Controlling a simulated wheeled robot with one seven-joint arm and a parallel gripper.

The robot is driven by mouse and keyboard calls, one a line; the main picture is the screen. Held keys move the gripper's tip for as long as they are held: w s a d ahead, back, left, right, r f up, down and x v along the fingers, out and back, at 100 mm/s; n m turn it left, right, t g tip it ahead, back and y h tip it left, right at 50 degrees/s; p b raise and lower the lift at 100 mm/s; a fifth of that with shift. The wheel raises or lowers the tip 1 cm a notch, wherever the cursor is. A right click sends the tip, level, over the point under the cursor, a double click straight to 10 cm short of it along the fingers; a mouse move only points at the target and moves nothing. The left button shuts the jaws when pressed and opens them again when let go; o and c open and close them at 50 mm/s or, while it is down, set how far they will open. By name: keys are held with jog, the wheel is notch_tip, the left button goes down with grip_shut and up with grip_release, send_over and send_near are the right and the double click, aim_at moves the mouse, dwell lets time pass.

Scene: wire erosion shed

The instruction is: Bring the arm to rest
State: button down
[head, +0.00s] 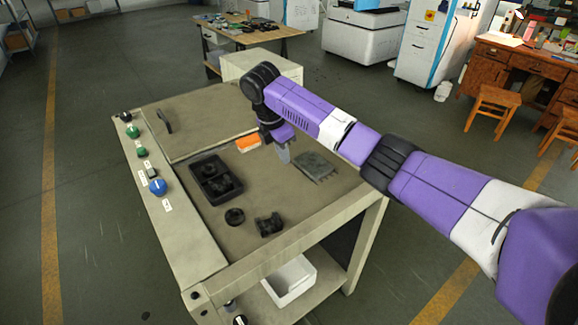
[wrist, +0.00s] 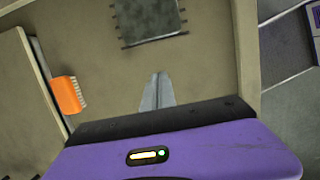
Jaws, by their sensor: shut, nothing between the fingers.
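My purple and white arm reaches from the right over the workbench (head: 322,208) in the head view. My gripper (head: 285,156) points down above the bench top, between an orange brush (head: 248,142) and a flat grey plate (head: 316,167). In the wrist view my gripper's fingertips (wrist: 158,76) are together with nothing between them. There the grey plate (wrist: 150,20) lies beyond the fingertips, and the orange brush (wrist: 67,95) lies to the left.
A black tray (head: 199,187) holds dark parts. A black ring (head: 235,216) and a dark block (head: 269,225) lie near it. Knobs (head: 157,187) line the bench's left side. A white bin (head: 290,282) sits on the lower shelf. Open floor lies left.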

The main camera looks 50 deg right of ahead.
jog(key=shift+v, duration=1.15)
